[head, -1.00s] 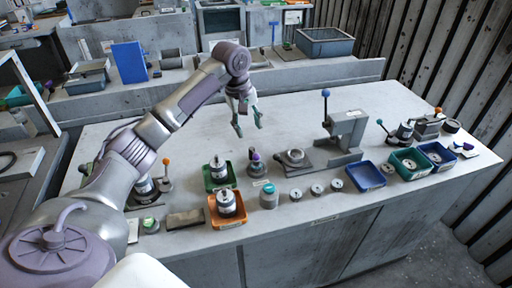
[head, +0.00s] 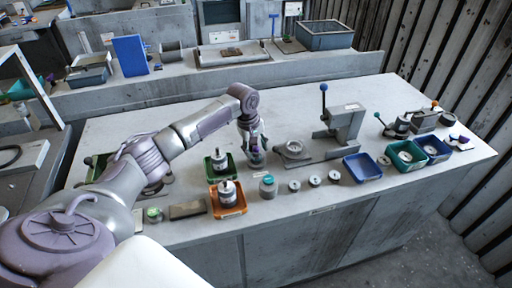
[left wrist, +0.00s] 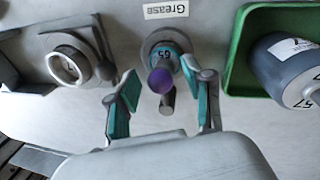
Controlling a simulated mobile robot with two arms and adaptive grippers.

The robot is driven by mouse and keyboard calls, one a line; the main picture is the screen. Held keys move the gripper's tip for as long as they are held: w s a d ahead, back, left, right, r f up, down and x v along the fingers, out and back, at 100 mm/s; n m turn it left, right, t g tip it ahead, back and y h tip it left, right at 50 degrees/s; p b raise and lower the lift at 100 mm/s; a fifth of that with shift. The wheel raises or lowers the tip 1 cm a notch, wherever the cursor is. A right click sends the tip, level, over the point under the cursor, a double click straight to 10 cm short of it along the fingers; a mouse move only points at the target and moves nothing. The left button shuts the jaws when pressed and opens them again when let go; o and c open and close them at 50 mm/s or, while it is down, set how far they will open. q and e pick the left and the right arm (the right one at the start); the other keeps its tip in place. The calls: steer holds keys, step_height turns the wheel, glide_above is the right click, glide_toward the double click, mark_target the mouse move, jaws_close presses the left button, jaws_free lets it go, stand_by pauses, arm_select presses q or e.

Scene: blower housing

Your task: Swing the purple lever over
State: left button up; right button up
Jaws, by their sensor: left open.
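My right gripper is not in view.
A green tray (left wrist: 236,70) with a labelled motor stands close on one side of the gripper. A press (head: 345,125) with a blue-knobbed handle stands to the right. An orange tray (head: 229,211) and a teal-lidded jar (head: 268,186) are in front.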

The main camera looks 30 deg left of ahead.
arm_select(q)
steer(key=shift+f, duration=0.1)
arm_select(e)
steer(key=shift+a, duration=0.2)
arm_select(q)
steer(key=c, duration=0.3)
jaws_close()
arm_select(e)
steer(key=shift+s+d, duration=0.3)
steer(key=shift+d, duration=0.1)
